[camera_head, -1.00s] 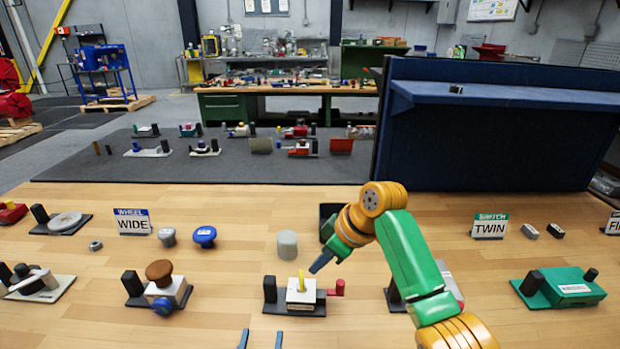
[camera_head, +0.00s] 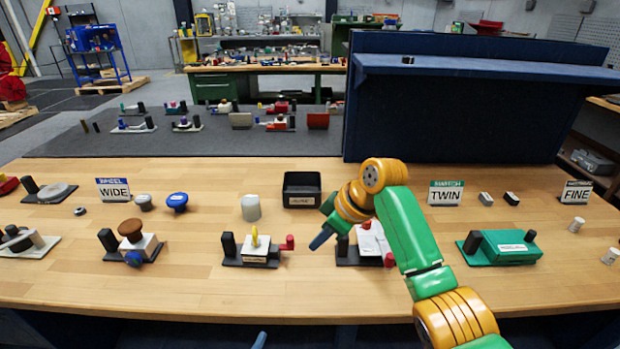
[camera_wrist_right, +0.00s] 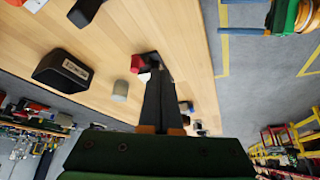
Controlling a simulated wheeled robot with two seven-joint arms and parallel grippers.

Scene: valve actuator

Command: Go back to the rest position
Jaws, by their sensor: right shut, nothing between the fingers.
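My right gripper (camera_head: 318,240) hangs over the table to the right of the valve with the yellow handle (camera_head: 256,246), apart from it as far as I can tell. My right arm comes in from the lower right, bent at a green and orange elbow. Only a blue tip of my left gripper (camera_head: 260,340) shows at the bottom edge; the rest is out of frame, so its opening cannot be judged.
The wooden table (camera_head: 180,285) bears several valve devices. A white and red device (camera_head: 368,245) stands partly behind my right arm, a green one (camera_head: 500,247) further right. A black bin (camera_head: 302,188) and grey cylinder (camera_head: 250,208) stand behind. The front strip is clear.

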